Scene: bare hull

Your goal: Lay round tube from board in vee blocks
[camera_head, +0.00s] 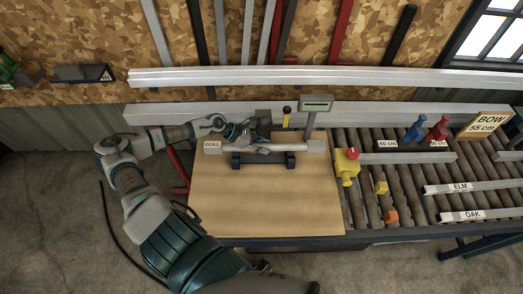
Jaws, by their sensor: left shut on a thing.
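A pale grey round tube (282,148) lies across the middle of the wooden work board (265,205), low over two dark blocks that look like the vee blocks (236,161). Whether it rests fully in their notches is too small to tell. A "GULL" label (212,146) is at the left end of this row and a grey block (317,146) at the right end. My left gripper (246,134) reaches in from the left and is shut at the tube's left part; its fingers are partly hidden. My right gripper is not in view.
A display on a post (316,103) and a yellow-handled lever (286,114) stand behind the row. A yellow device (346,165) sits at the board's right edge, beside a roller conveyor (400,190) with labelled bars. The front of the board is clear.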

